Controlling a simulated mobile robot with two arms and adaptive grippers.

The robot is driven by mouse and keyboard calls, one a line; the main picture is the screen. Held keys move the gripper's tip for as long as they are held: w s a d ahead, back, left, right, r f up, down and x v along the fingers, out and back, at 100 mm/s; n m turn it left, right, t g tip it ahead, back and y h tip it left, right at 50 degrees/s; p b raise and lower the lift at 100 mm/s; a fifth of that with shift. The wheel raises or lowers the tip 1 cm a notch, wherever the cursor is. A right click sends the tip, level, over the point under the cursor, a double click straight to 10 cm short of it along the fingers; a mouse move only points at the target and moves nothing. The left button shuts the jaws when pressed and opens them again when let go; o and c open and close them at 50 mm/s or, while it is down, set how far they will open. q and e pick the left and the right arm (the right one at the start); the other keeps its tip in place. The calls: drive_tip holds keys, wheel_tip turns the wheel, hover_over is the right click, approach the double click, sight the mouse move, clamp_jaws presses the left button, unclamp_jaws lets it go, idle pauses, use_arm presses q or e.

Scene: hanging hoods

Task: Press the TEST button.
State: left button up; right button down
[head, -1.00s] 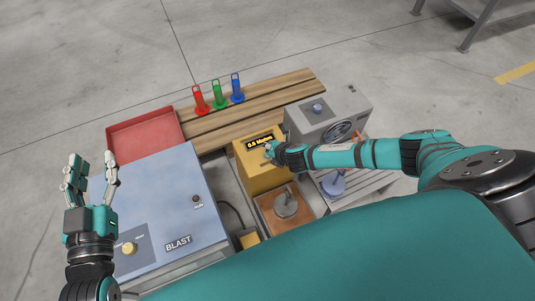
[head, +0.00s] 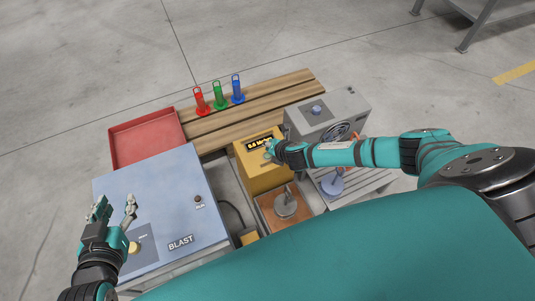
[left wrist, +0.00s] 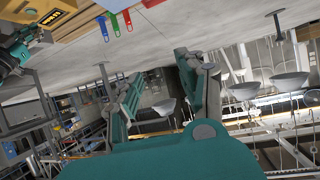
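A yellow tester box (head: 262,178) with a small black display (head: 260,142) stands between the blue cabinet and the grey unit. The display shows yellow text too small to read surely. My right gripper (head: 270,152) is at the box's upper part, just below the display, and covers that spot. No TEST button can be made out, and I cannot tell whether the fingers touch the box or are open. My left gripper (head: 114,208) is open and empty over the front-left of the blue cabinet. Its spread fingers also show in the left wrist view (left wrist: 163,88).
The blue BLAST cabinet (head: 165,195) has a yellow knob (head: 135,247). A red tray (head: 146,140) and red, green and blue tags (head: 219,96) are behind. The grey unit (head: 335,113) stands right. A grey weight (head: 286,206) sits before the yellow box.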

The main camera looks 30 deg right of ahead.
sight(269, 155)
drive_tip(key=shift+r+p, duration=0.35)
drive_tip(key=shift+r, duration=0.05)
drive_tip(key=shift+r+p, duration=0.3)
drive_tip(key=shift+p, duration=0.05)
drive_tip(key=shift+r+p, duration=0.8)
drive_tip(key=shift+p, duration=0.1)
use_arm(q)
drive_tip(key=s+a+f+g+y, duration=0.1)
drive_tip(key=s+a+f+g, duration=0.1)
drive_tip(key=s, duration=0.4)
drive_tip(key=s+a+f+g+y, duration=0.1)
drive_tip(key=s+a+f+g, duration=0.1)
drive_tip(key=s+f+g, duration=0.3)
drive_tip(key=shift+s+a+f+g, duration=0.35)
drive_tip(key=shift+s+g, duration=0.55)
drive_tip(key=shift+s, duration=0.25)
